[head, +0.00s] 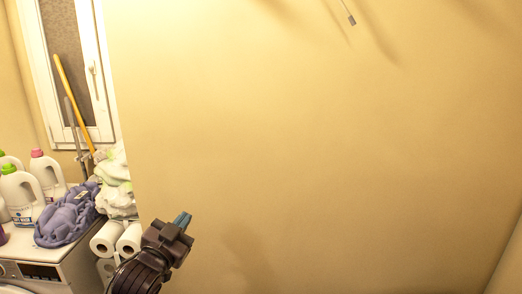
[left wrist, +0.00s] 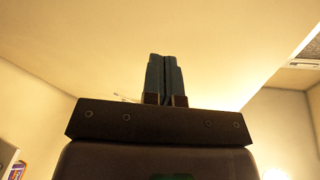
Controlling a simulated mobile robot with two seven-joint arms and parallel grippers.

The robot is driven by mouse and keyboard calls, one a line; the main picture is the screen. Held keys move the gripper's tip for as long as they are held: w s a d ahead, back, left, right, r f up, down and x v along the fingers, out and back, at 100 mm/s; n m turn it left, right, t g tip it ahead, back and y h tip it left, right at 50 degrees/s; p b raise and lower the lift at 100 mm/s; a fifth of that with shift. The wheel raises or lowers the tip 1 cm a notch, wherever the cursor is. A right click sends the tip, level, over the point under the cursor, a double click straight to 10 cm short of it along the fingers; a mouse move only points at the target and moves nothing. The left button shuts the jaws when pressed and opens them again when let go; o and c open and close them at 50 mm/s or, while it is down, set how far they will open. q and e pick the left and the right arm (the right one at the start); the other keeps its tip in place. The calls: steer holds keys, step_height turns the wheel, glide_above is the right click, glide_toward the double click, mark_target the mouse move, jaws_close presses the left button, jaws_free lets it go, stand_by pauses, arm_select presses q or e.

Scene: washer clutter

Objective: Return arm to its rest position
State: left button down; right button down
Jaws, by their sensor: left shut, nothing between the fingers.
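My left gripper (head: 183,220) is at the lower middle-left of the head view, raised in front of the bare wall. Its fingers also show in the left wrist view (left wrist: 165,78), pressed together with nothing between them and pointing at the ceiling area. My left arm comes in from the bottom of the head view. My right gripper is in neither view.
The wall (head: 330,150) to the right is clear.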

arm_select(q)
steer(key=s+a+f+n+g+y, duration=0.2)
steer(key=s+a+f, duration=0.1)
steer(key=s+f, duration=0.6)
steer(key=s+a+f+n+g+y, duration=0.1)
steer(key=s+a+f+n+g, duration=0.1)
steer(key=s+f, duration=0.8)
steer(key=s+a+f+n+g+y, duration=0.2)
steer(key=s+a+f+n+g, duration=0.1)
steer(key=s+f, duration=0.7)
step_height(320, 180, down, 3)
steer(key=shift+s+a+r+y, duration=0.1)
steer(key=shift+s+a+y, duration=0.15)
steer(key=shift+a, duration=0.6)
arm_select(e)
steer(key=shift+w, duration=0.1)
arm_select(q)
steer(key=shift+w, duration=0.1)
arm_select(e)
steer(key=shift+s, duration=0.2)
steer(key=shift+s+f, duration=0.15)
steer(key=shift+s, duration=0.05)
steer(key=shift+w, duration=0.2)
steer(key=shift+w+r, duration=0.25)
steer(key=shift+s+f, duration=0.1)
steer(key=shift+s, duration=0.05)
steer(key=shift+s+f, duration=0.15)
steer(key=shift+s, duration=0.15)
